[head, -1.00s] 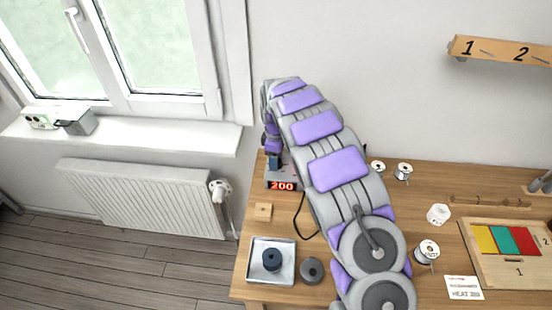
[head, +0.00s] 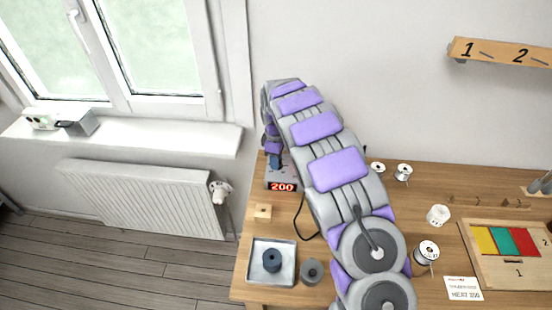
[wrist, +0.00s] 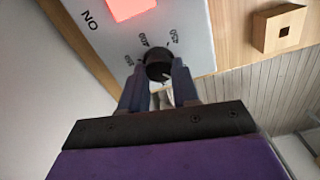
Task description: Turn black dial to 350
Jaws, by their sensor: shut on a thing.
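The black dial (wrist: 158,62) is on the face of a grey control box and shows in the wrist view, with printed numbers around it. My gripper (wrist: 159,78) is shut on the dial, one finger on each side of it. My arm hides the dial and most of the gripper there. A card (head: 463,289) at the front right reads HEAT 350.
A small wooden block (head: 263,211) with a hole lies in front of the box. A metal tray (head: 287,246) holding a dark round piece and a grey round piece (head: 313,271) are nearer. Spools (head: 404,171) and a board with coloured strips (head: 500,275) are on the right.

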